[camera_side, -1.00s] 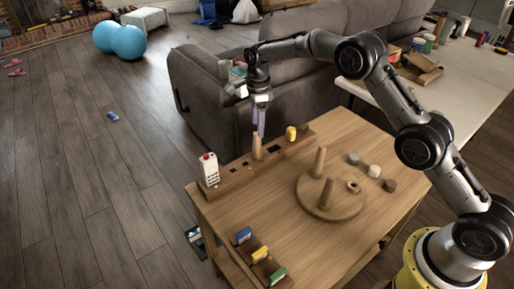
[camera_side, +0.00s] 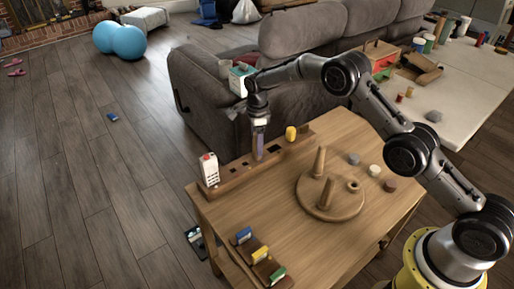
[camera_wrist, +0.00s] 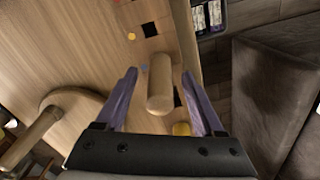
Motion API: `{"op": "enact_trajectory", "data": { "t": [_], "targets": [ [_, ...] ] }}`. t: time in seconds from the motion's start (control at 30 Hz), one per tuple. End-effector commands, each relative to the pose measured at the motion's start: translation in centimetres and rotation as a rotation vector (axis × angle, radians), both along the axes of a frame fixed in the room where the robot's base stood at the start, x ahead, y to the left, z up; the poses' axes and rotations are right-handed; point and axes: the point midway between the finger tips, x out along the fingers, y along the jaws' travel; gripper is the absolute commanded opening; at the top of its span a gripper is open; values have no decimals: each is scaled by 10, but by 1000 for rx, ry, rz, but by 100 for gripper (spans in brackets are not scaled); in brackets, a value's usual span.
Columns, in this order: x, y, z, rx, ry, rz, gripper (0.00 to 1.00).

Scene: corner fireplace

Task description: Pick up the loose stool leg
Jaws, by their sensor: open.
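The loose stool leg (camera_wrist: 160,88) is a pale wooden peg standing at the long wooden rack (camera_side: 228,178). In the wrist view it lies between the two purple fingers of my gripper (camera_wrist: 160,77), with a visible gap on each side. In the side view my gripper (camera_side: 259,155) is low over the rack, pointing down, and its fingers hide most of the leg. My gripper is open. The round stool seat (camera_side: 335,208) lies on the table with two legs standing up and a round socket; part of it shows in the wrist view (camera_wrist: 85,102).
A white carton (camera_side: 209,171) and a yellow cylinder (camera_side: 291,133) stand at the rack's ends. Several small round pieces (camera_side: 375,171) sit right of the seat. The grey sofa (camera_side: 205,105) is close behind the table.

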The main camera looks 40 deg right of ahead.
Motion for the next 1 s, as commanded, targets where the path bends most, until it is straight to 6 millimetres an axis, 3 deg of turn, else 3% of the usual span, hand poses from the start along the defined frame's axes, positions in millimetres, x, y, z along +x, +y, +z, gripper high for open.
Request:
{"op": "enact_trajectory", "data": {
  "t": [0.07,0.4,0.77,1.0],
  "targets": [
    [0,0,0,0,0,0,63],
    [0,0,0,0,1,0,2],
    [0,0,3,0,-1,0,0],
    [1,0,24,0,-5,0,0]
  ]
}}
